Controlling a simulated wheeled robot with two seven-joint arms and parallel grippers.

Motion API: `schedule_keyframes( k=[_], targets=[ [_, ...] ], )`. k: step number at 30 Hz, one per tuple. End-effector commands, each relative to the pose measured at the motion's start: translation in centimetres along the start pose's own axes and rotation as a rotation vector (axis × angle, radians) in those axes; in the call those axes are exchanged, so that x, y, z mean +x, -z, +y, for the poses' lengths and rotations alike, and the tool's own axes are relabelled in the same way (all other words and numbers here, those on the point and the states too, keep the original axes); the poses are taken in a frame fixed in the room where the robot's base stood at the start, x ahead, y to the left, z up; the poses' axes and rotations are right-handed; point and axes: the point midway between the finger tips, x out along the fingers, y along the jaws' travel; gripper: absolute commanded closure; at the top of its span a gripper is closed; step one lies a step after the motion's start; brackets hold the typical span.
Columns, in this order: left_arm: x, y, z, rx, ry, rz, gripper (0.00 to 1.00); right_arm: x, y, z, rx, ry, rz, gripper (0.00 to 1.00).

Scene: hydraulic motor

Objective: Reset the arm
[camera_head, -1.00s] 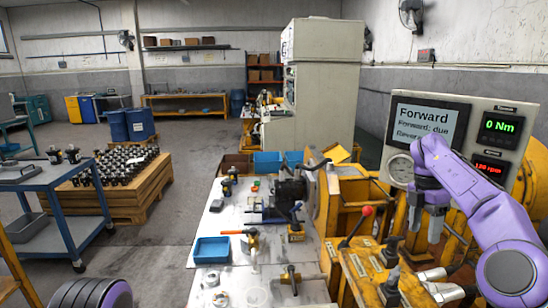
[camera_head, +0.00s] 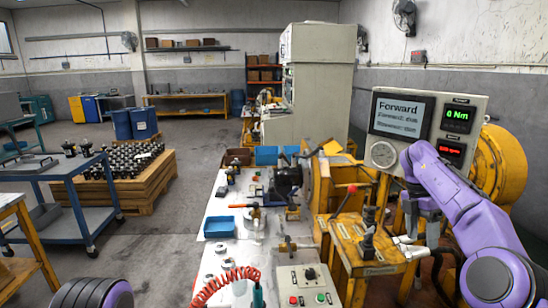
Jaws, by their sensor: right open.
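My right arm is purple and comes in from the right. Its grey right gripper (camera_head: 422,232) points down, open and empty, in front of the grey display panel and above the right side of the yellow lever stand (camera_head: 365,245). Whether it touches anything there is hard to tell. The display panel (camera_head: 471,105) reads "Forward" on its screen (camera_head: 402,113), with a green "0 Nm" readout and a red readout beside it. A round gauge sits below the screen. Only a purple and dark piece of my left arm shows at the bottom left; its gripper is out of view.
A long workbench (camera_head: 217,258) holds a blue tray (camera_head: 219,227), tools and a dark motor part (camera_head: 288,180). A control box with buttons (camera_head: 308,287) and a red coiled hose (camera_head: 228,282) are near. A blue cart (camera_head: 60,172) stands left; floor between is clear.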

Motion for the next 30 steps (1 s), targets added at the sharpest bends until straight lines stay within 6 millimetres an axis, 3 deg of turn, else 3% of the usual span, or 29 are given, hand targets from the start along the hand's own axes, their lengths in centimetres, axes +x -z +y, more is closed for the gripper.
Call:
schedule_keyframes(
  k=[11,17,20,23,26,27,30],
  targets=[
    [0.5,-0.1,0.1,0.000,-0.001,0.001,0.57,8.0,-1.1,-0.2,-0.258,0.312,-0.313,0.42],
    [0.9,-0.3,0.1,0.000,0.000,0.001,0.57,14.0,-1.8,-0.5,-0.589,0.597,-0.580,0.42],
    [1.2,-0.5,0.1,0.000,0.000,0.001,0.57,17.9,-1.7,-0.5,-0.862,0.781,-0.736,0.42],
    [1.6,-0.6,0.2,0.000,0.000,0.001,0.57,23.5,-0.3,-0.5,-1.282,0.999,-0.897,0.42],
    [2.0,-0.8,0.2,0.000,0.000,0.001,0.57,30.5,3.1,-1.8,-1.814,1.182,-0.999,0.42],
    [2.1,-0.8,0.2,0.000,0.000,0.001,0.57,33.5,4.9,-3.0,-2.039,1.228,-1.013,0.42],
    [2.4,-0.9,0.2,0.000,0.000,0.000,0.57,39.8,9.5,-7.5,-2.551,1.258,-0.986,0.42]
  ],
)
